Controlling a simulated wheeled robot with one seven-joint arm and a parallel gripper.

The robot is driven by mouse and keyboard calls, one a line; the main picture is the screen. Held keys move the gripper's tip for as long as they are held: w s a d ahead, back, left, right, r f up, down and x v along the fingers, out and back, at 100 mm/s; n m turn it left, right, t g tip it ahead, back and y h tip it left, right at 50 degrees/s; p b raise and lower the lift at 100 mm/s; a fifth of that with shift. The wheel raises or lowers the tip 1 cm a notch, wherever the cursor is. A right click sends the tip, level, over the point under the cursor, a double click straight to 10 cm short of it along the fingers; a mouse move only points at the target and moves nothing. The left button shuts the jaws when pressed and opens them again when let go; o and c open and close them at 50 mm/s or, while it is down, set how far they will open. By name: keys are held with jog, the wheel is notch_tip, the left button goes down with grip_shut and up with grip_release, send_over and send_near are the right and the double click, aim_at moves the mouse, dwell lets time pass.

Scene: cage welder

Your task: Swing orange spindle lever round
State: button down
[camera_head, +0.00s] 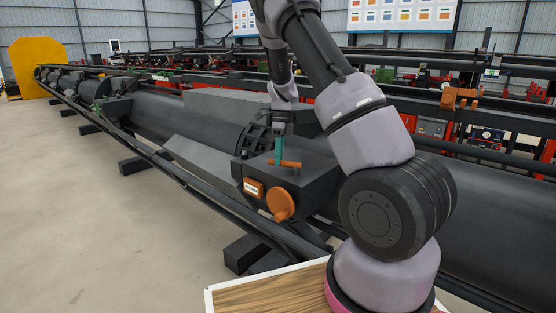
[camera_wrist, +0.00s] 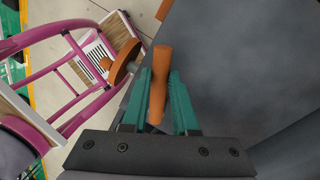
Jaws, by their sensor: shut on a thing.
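The orange spindle lever (camera_head: 285,164) is a short bar on top of a dark grey box (camera_head: 318,184). In the wrist view the lever (camera_wrist: 161,62) runs up between the two teal fingers. My gripper (camera_head: 278,150) points down onto the lever from above. In the wrist view my gripper (camera_wrist: 158,92) is shut on the lever, with one finger on each side.
An orange round knob (camera_head: 280,204) and an orange label plate (camera_head: 253,187) are on the box's front. Long dark rails and a big cylinder (camera_head: 165,112) run to the back left. Open floor (camera_head: 80,220) lies at left. A wooden board (camera_head: 270,293) is at the front.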

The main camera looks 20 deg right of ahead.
jog(key=w+d+m, duration=0.1)
jog(key=m, duration=0.1)
jog(key=shift+m, duration=0.3)
jog(key=shift+w+d+m+t+y, duration=0.4)
jog(key=shift+d+m, duration=0.2)
jog(key=shift+m, duration=0.6)
jog(key=c, duration=0.7)
grip_release()
jog(key=shift+d, duration=0.1)
jog(key=r, duration=0.3)
jog(key=d+r, duration=0.1)
jog(key=r, duration=0.3)
jog(key=w+r, duration=0.1)
jog(key=r, duration=0.2)
jog(key=shift+d+r, duration=0.35)
jog(key=shift+d, duration=0.05)
